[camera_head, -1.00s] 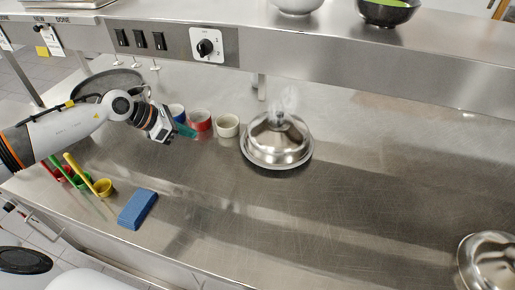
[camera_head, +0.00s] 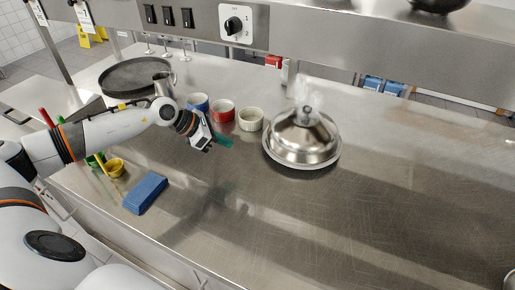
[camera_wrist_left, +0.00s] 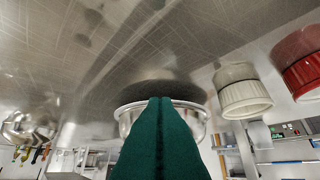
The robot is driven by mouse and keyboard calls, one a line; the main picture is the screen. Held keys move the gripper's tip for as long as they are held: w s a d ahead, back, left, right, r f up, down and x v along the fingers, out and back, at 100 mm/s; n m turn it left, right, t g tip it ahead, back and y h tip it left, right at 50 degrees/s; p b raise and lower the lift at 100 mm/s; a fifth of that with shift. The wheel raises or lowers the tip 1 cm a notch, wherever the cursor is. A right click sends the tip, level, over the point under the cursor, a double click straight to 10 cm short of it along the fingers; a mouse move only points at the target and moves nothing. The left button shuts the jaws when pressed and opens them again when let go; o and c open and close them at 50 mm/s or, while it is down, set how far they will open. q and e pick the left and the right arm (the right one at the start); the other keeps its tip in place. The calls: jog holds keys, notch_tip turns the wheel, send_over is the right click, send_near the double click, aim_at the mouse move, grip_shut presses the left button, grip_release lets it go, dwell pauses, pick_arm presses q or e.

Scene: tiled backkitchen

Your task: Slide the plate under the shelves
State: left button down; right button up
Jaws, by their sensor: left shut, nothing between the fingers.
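Faint steam rises above the lid's knob. In the left wrist view, which is upside down, the lid (camera_wrist_left: 128,118) shows straight ahead behind my fingers. My left gripper (camera_head: 224,141) is shut and empty, its green fingers low over the counter, left of the plate and apart from it. The steel shelf (camera_head: 340,52) runs above the back of the counter. My right gripper is not in view.
Blue (camera_head: 198,102), red (camera_head: 223,111) and white (camera_head: 251,119) ramekins stand in a row behind my left gripper, left of the plate. A dark round pan (camera_head: 136,76) is at back left. The counter right of the plate is clear.

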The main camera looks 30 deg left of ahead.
pick_arm(q)
jog(key=p+x, duration=0.2)
jog(key=x, duration=0.5)
jog(key=shift+w+d, duration=0.2)
jog(key=shift+d, duration=0.05)
jog(key=w+d, duration=0.1)
jog(key=w+d+p, duration=0.1)
jog(key=shift+w+d+f+p, duration=0.1)
jog(key=shift+w+f+p, duration=0.2)
jog(key=shift+f, duration=0.05)
jog(key=shift+w+d+f, duration=0.15)
jog(key=shift+w+d, duration=0.2)
jog(key=shift+w, duration=0.05)
jog(key=w+d+b, duration=0.2)
jog(key=w+d, duration=0.1)
jog(key=w, duration=0.1)
jog(key=w+d+b, duration=0.3)
jog(key=w+d, duration=0.1)
jog(key=shift+d+f, duration=0.1)
jog(key=shift+f, duration=0.05)
jog(key=shift+w, duration=0.1)
